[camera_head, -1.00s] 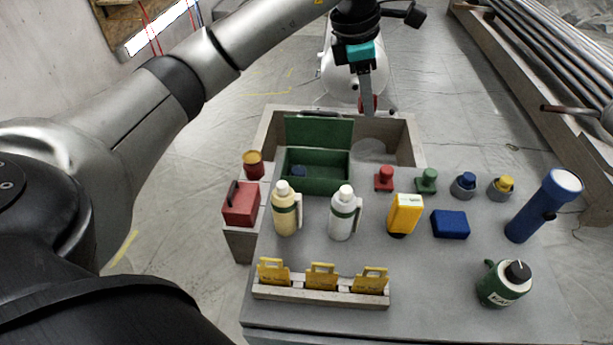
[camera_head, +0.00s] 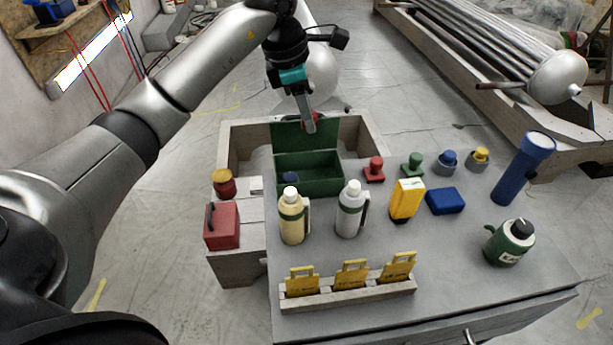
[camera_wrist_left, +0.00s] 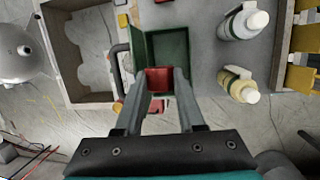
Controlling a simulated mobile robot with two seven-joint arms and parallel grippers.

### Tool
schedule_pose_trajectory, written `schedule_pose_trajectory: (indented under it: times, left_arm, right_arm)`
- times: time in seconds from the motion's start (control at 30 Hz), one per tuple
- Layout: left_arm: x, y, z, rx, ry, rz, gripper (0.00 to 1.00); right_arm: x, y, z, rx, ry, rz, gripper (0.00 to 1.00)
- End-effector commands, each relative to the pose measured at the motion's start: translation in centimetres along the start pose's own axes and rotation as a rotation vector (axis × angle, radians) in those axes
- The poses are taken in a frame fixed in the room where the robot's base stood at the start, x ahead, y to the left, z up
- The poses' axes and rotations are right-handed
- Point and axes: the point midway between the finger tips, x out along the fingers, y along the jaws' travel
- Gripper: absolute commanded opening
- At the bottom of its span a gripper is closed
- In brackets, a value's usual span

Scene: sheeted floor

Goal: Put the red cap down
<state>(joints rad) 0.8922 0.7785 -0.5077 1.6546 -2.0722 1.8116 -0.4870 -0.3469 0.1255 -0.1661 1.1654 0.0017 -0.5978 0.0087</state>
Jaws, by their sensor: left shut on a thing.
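My left gripper (camera_head: 310,122) is in the air at the raised lid of the green box (camera_head: 310,180). It is shut on the red cap (camera_wrist_left: 159,80), which shows as a red block between the fingers in the left wrist view. In the head view the finger mostly hides the cap, with only a little red at the fingertip. The green box is open and also shows beyond the fingers in the left wrist view (camera_wrist_left: 168,47). My right gripper is not in view.
A red knob-shaped piece (camera_head: 373,168) and a green one (camera_head: 412,164) stand right of the box. A cream bottle (camera_head: 292,218) and a white bottle (camera_head: 351,212) stand in front. A red case (camera_head: 222,226) and red can (camera_head: 224,184) are at left.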

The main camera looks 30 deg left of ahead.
Motion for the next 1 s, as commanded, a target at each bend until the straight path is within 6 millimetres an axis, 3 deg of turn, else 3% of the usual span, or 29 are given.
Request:
schedule_pose_trajectory:
  times: [0.5, 1.0]
  left_arm:
    - [8.7, -1.3, -2.2, -0.001, -0.001, -0.002, 0.00]
    - [13.2, -2.0, -3.4, -0.002, -0.001, -0.002, 0.00]
  right_arm:
    - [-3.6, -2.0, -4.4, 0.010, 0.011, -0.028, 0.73]
    - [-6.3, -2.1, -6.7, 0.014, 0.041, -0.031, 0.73]
